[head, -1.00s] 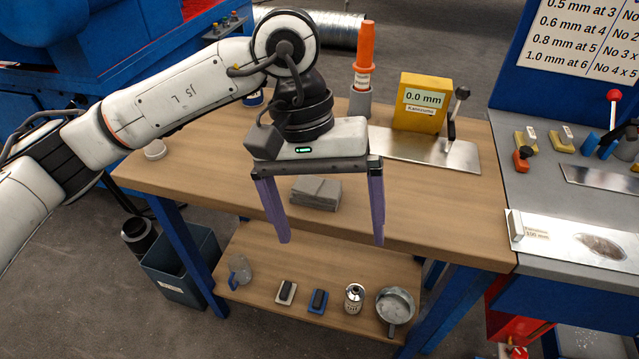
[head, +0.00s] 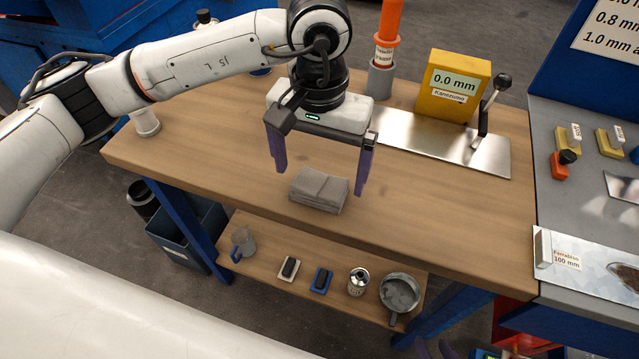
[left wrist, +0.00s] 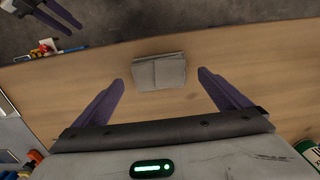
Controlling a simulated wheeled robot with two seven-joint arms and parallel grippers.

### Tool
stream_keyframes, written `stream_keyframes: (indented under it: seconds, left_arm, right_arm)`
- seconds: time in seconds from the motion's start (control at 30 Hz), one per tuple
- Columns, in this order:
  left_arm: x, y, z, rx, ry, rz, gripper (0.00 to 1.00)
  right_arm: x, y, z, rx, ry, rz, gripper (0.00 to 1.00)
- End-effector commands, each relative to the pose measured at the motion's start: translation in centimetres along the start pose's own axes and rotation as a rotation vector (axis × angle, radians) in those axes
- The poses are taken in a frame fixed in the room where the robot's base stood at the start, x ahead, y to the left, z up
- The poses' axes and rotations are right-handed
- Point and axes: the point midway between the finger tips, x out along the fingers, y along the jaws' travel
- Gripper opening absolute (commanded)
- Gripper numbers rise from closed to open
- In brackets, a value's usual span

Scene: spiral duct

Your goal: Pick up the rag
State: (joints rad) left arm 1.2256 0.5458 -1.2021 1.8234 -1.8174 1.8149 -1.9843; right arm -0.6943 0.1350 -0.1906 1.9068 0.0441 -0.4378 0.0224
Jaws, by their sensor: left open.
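The rag (head: 319,190) is a grey folded cloth lying flat on the wooden workbench (head: 230,150), near its front edge. My left gripper (head: 320,182) is open above the bench, pointing down, with its purple fingers wide apart and nothing between them. In the head view its fingertips are left and right of the rag. In the left wrist view the rag (left wrist: 159,71) lies just beyond and between the fingertips, apart from both. My right gripper (left wrist: 55,18) shows at the top left of that view, open and empty, away from the rag.
A yellow box (head: 453,85), a metal plate (head: 440,140) and an orange-topped cylinder (head: 387,50) stand at the bench's back right. A white cup (head: 146,123) is at the left end. The lower shelf (head: 262,278) holds several items. The bench around the rag is clear.

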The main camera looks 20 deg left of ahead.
Motion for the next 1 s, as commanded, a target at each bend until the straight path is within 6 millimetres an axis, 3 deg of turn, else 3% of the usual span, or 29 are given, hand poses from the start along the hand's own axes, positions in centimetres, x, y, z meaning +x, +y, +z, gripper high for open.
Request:
stream_keyframes:
  seconds: [0.2,0.47,0.73,1.0]
  left_arm:
    - [2.9,-0.1,-0.1,-0.001,-0.003,-0.001,0.96]
    - [3.3,-0.1,-0.1,-0.001,0.000,0.000,0.96]
    - [3.3,-0.1,-0.1,-0.001,0.000,0.000,0.54]
    - [3.1,0.0,-0.1,-0.001,0.001,0.000,0.51]
  right_arm:
    - [-0.4,0.0,-1.1,-0.002,0.010,0.000,0.31]
    - [-0.3,0.0,-1.4,-0.003,0.018,0.001,0.31]
    - [-0.3,0.0,-1.4,-0.003,0.017,0.001,0.31]
    - [-0.4,0.0,-1.2,-0.002,0.014,0.000,0.31]
